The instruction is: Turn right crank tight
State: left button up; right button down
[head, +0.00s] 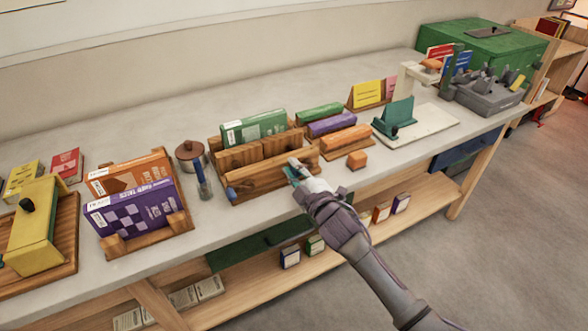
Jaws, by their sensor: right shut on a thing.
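A wooden press (262,181) stands on the worktop with a green book (256,127) upright between its boards. A blue-knobbed crank (231,193) shows at the left end of its front beam. My right gripper (294,170) is at the right end of that front beam, shut on the right crank. The gripper covers most of this crank, so its angle cannot be made out. A bit of teal shows at the fingertips. My left gripper is not in view.
Left of the press are a glass jar with a brush (203,182), a brown pot (191,157) and a wooden rack (150,236) of books. An orange block (357,159) lies close right of my gripper. The worktop (330,72) is clear at the back.

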jog(key=shift+f, duration=0.3)
jog(key=c, duration=1.1)
grip_release()
jog(key=shift+r, duration=0.15)
jog(key=shift+s, duration=0.1)
jog(key=v, duration=1.2)
